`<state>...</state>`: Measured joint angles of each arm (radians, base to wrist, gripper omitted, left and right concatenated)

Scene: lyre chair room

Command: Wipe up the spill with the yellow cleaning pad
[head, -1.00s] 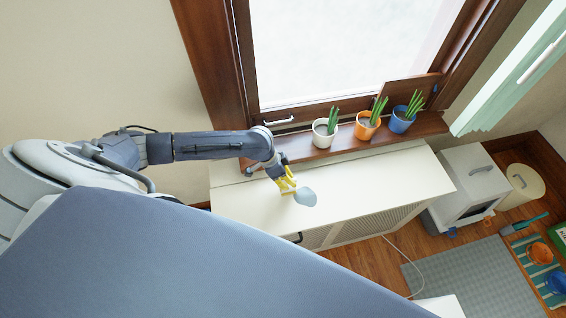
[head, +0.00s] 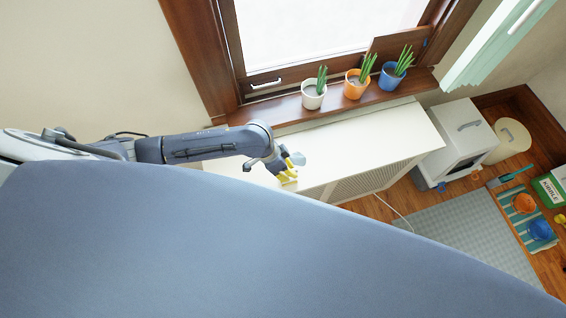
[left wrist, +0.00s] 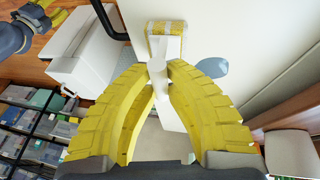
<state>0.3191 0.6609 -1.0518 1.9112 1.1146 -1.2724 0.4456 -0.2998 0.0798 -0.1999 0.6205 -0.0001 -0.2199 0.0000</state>
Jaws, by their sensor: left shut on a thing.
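My left gripper (head: 288,174) is shut on the white handle (left wrist: 158,76) of the cleaning pad, which stands between its yellow fingers in the left wrist view. The yellow pad (left wrist: 165,27) is at the handle's far end, over the white cabinet top. The spill is a pale blue-grey patch (head: 298,158) on that top, partly hidden by the gripper. In the left wrist view the spill (left wrist: 213,67) lies just right of the pad. I cannot tell whether the pad touches the surface. Yellow fingers that look like my right gripper (left wrist: 40,14) show at the upper left, their opening unclear.
The white cabinet (head: 370,145) stands under a wooden sill. White (head: 313,94), orange (head: 357,84) and blue (head: 392,76) plant pots stand on the sill. The cabinet top right of the spill is clear. A white box (head: 455,142) stands beyond its right end.

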